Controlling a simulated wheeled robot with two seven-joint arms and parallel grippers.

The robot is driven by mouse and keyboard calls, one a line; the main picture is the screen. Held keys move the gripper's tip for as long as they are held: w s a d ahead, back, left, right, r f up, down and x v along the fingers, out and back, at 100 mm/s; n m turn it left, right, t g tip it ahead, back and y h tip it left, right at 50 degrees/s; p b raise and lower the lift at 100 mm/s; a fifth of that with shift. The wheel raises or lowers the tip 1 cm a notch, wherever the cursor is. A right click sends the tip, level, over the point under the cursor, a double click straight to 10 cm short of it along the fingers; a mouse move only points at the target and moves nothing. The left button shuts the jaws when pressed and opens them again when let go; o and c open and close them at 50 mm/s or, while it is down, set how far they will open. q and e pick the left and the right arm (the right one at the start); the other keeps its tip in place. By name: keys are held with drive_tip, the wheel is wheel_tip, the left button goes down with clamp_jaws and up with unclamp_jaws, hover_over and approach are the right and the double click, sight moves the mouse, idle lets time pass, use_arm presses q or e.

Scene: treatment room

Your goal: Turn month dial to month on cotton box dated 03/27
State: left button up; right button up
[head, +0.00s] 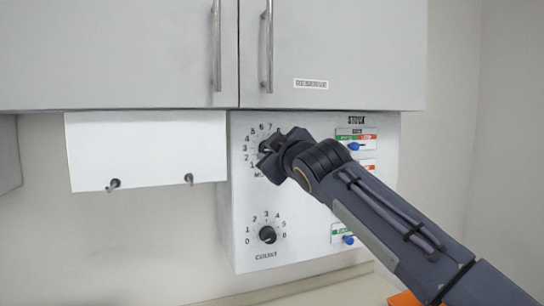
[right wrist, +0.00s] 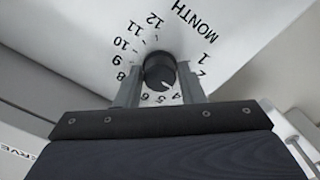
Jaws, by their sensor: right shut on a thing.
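The month dial (head: 264,146) is a black knob on the white panel (head: 310,200) under the wall cabinet. In the head view my right gripper (head: 270,150) covers much of it. In the right wrist view the dark knob (right wrist: 158,68) stands between the two fingers of my right gripper (right wrist: 159,80), which is shut on it. Numbers ring it, with MONTH printed above right. A small pale mark on the knob points down, roughly toward 4 or 5; I cannot tell exactly which. No cotton box and no left gripper are in view.
A count dial (head: 267,235) sits below the month dial. STOCK sliders with blue knobs (head: 353,147) are at the panel's right, partly behind my arm. A blank white board (head: 146,150) with two dark pegs hangs at left. Cabinet doors (head: 335,50) are above.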

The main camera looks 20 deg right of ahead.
idle(0.3)
drive_tip(key=o, duration=1)
drive_tip(key=s+b, duration=0.1)
drive_tip(key=s, duration=0.3)
drive_tip(key=s+b, duration=0.1)
drive_tip(key=s, duration=0.2)
drive_tip(key=shift+s+a, duration=0.2)
drive_tip(key=shift+s, duration=0.2)
